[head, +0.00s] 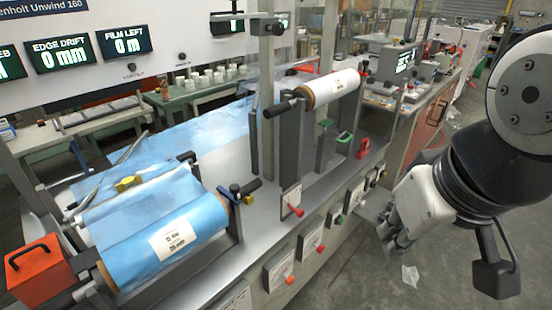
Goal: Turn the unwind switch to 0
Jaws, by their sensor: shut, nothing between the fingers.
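Several switches sit along the front of the machine, and their labels are too small to read, so I cannot tell which is the unwind switch. One switch with a red lever (293,211) is on a pale plate below the white roll. Two more red-lever switches are lower down, one in the middle (319,247) and one to the left (286,279). A smaller switch with a green part (338,219) is further right. My gripper (391,242) is shut and empty, pointing down to the right of the switches and apart from them in the picture.
A blue film roll (165,242) lies on the machine at left, beside an orange box (38,268). A white roll (333,88) is mounted further back. Displays (62,54) read edge drift 0 mm and film left 0 m. Open floor (365,285) lies at lower right.

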